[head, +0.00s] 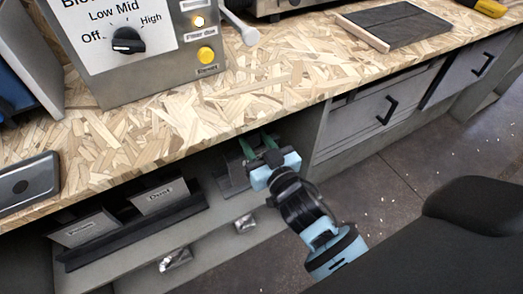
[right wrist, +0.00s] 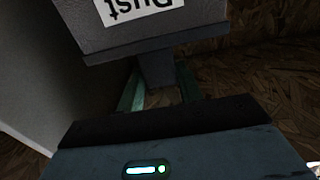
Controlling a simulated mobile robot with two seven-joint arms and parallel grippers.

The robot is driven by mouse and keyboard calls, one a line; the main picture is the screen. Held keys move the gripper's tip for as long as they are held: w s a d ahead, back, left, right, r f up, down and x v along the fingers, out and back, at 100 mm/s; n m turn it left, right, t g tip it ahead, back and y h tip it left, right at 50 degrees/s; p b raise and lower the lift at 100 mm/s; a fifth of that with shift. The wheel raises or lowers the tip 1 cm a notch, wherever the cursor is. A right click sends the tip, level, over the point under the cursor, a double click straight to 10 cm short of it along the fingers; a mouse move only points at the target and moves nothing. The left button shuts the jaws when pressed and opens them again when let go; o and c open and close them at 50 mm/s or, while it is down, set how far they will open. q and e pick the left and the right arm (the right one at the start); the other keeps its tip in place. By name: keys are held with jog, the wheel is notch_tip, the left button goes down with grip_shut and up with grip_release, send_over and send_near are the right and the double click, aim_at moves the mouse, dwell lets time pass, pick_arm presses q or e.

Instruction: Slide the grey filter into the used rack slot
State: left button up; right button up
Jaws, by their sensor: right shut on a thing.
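My right gripper (head: 257,145) reaches under the workbench's front edge. In the right wrist view its green fingers (right wrist: 160,92) are shut on the narrow tab (right wrist: 158,70) of the grey filter (right wrist: 150,36), which bears an upside-down "Dust" label. In the head view the filter (head: 230,172) shows partly, dark, beside the fingers under the bench. A dark rack (head: 135,235) on the lower shelf, left of the gripper, holds two grey labelled pieces. One reads "Dust" (head: 160,197); the other label (head: 85,229) is hard to read. I cannot tell which slot is the used one. My left gripper is not in view.
The wood-chip worktop (head: 200,110) overhangs the shelf. On it are a control box (head: 125,75) with a knob, a phone (head: 28,183) and a dark panel (head: 397,27). Grey drawers (head: 385,110) stand right of the opening.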

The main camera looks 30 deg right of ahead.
jog(key=w+f+b, duration=0.2)
jog(key=w, duration=0.1)
jog(key=w+b, duration=0.2)
jog(key=shift+w+a+f, duration=0.1)
jog(key=shift+w+f, duration=0.15)
jog(key=shift+f, duration=0.15)
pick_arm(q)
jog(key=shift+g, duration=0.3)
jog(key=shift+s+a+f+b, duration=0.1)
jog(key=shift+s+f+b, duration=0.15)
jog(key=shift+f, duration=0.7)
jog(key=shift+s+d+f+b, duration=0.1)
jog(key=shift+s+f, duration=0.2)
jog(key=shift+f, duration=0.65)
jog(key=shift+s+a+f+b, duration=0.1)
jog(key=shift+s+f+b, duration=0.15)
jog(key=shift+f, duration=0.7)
pick_arm(e)
jog(key=shift+f, duration=1.15)
jog(key=o, duration=0.9)
pick_arm(q)
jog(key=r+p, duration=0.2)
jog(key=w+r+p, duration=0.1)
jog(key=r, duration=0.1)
jog(key=shift+p, duration=0.35)
pick_arm(e)
jog(key=s, duration=1.7)
jog(key=shift+d, duration=0.25)
